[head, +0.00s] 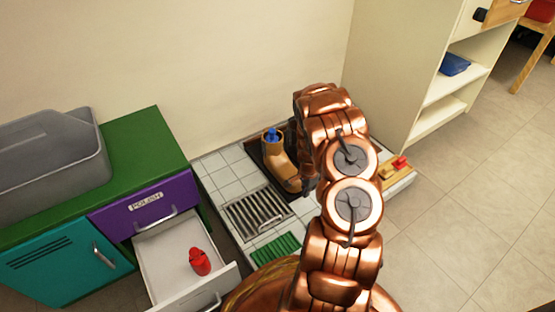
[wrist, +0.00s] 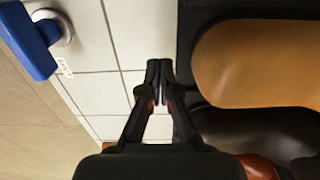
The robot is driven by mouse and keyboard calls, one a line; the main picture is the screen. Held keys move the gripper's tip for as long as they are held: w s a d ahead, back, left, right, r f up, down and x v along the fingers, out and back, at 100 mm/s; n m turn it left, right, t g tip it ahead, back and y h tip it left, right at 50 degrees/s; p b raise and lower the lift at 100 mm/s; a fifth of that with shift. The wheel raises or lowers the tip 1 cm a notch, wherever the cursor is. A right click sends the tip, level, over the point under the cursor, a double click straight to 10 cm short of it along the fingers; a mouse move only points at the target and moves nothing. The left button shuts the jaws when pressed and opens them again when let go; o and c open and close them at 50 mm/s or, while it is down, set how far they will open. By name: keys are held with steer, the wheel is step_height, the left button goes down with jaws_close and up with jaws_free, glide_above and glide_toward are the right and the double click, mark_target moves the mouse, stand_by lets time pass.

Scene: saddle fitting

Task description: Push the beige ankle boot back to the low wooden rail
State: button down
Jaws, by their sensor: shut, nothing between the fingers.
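The beige ankle boot (head: 279,158) stands in a dark tray (head: 302,206) against the back wall in the head view, with something blue in its top. In the wrist view a tan rounded surface, apparently this boot (wrist: 258,64), fills the upper right. My gripper (wrist: 158,72) is shut and empty, its fingertips over white tiles to the left of the boot, with a visible gap between them. In the head view my arm hides most of the gripper. I cannot make out the low wooden rail clearly.
A dark shoe-like shape (wrist: 262,128) lies beside the boot. A blue piece on a metal knob (wrist: 32,38) is at the upper left. A metal grate (head: 257,211) and an open drawer (head: 172,262) with a red object (head: 200,261) lie left. A shelf unit (head: 432,112) stands right.

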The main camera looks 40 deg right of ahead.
mark_target(301, 187)
steer(key=shift+w+f+b, duration=0.15)
steer(key=shift+w+b, duration=0.35)
steer(key=shift+b, duration=0.2)
steer(key=shift+w+d+b, duration=0.15)
steer(key=shift+w+b, duration=0.6)
steer(key=shift+b, duration=0.05)
steer(key=shift+w, duration=0.15)
steer(key=shift+w, duration=0.1)
